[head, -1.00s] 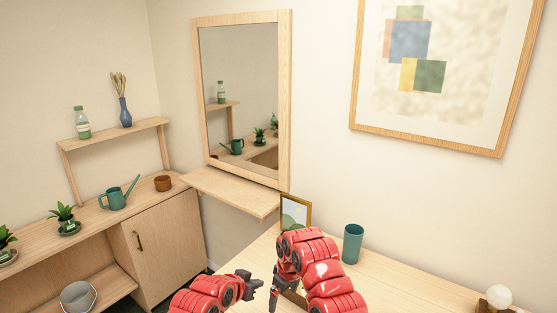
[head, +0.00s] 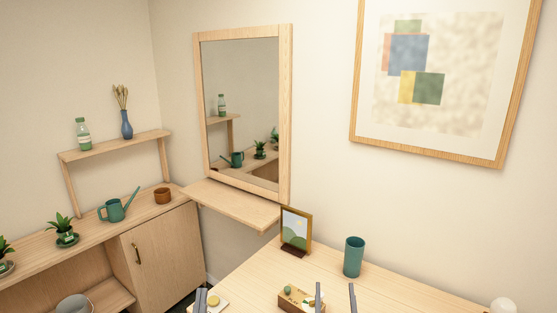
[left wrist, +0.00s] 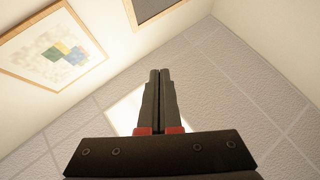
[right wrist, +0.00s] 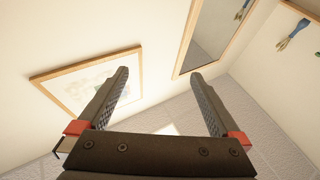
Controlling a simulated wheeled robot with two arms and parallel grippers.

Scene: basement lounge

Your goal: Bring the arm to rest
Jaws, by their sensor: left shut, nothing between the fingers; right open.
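My left gripper (head: 201,300) shows only as dark fingertips at the bottom edge of the head view. In the left wrist view its fingers (left wrist: 159,75) are pressed together with nothing between them, against the ceiling. My right gripper (head: 335,298) shows as two separate upright fingers at the bottom edge of the head view. In the right wrist view its fingers (right wrist: 158,80) are spread wide and empty, against wall and ceiling. Both arms are otherwise below the head view.
The wooden desk (head: 250,285) holds a small framed picture (head: 296,228), a teal cup (head: 353,257) and a small wooden box (head: 292,297) with things in it, close to my right gripper. A sideboard (head: 160,260) stands at left with a watering can (head: 117,207).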

